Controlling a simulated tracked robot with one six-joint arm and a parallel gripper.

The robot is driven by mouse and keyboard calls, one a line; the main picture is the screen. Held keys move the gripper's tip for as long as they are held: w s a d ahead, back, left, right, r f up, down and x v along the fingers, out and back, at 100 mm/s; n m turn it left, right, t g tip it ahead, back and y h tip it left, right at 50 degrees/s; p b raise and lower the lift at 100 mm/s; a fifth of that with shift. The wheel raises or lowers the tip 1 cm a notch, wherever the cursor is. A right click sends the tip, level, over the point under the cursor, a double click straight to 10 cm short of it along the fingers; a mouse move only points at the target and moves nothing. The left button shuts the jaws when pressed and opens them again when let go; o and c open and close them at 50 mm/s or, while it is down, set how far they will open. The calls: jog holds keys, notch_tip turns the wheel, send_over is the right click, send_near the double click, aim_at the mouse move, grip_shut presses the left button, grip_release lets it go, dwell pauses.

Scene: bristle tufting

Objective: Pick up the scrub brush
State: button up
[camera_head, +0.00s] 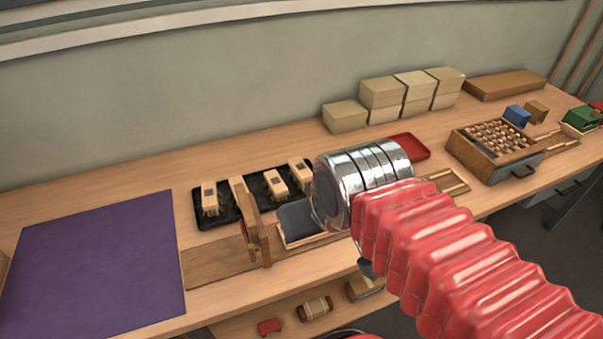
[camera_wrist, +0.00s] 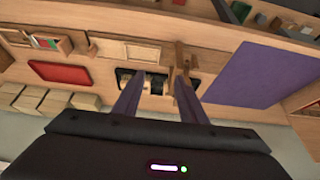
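No item is clearly recognisable as the scrub brush. Several pale wooden pieces with dark square patches, perhaps brush blocks, stand on a black tray (camera_head: 230,205) at the middle of the bench; one piece (camera_head: 275,186) is near the tray's right part. My gripper (camera_wrist: 158,92) shows in the wrist view with its two dark fingers apart and nothing seen held between them. The black tray (camera_wrist: 126,74) shows partly beyond the fingers. In the head view my metal wrist and red sleeve hide the gripper and part of the bench.
A wooden upright fixture (camera_head: 254,232) stands before the tray, beside a grey pad (camera_head: 297,220). A purple mat (camera_head: 95,265) lies left. A red tray (camera_head: 408,147), stacked boxes (camera_head: 380,93) and a wooden peg box (camera_head: 496,150) are right. A lower shelf holds small items.

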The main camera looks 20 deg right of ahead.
jog(key=shift+o, duration=1.4)
jog(key=shift+w+d+r, duration=0.1)
jog(key=shift+w+r, duration=0.15)
jog(key=shift+w, duration=0.25)
jog(key=shift+o, duration=0.9)
jog(key=w+d+r+g, duration=0.1)
jog(key=w+r, duration=0.1)
jog(key=w, duration=0.7)
jog(key=shift+w+d+r, duration=0.25)
jog(key=shift+d, duration=0.05)
jog(key=n+g, duration=0.1)
jog(key=g, duration=0.2)
send_over(301, 167)
jog(key=s, duration=0.2)
notch_tip(301, 167, down, 13)
jog(key=shift+d+f, duration=0.1)
jog(key=shift+w+f, duration=0.25)
jog(key=shift+f, duration=1.15)
jog(key=shift+w+f, duration=0.2)
jog(key=shift+f, duration=1.25)
jog(key=shift+w+f, duration=0.25)
jog(key=shift+f, duration=1.15)
jog(key=shift+f, duration=0.15)
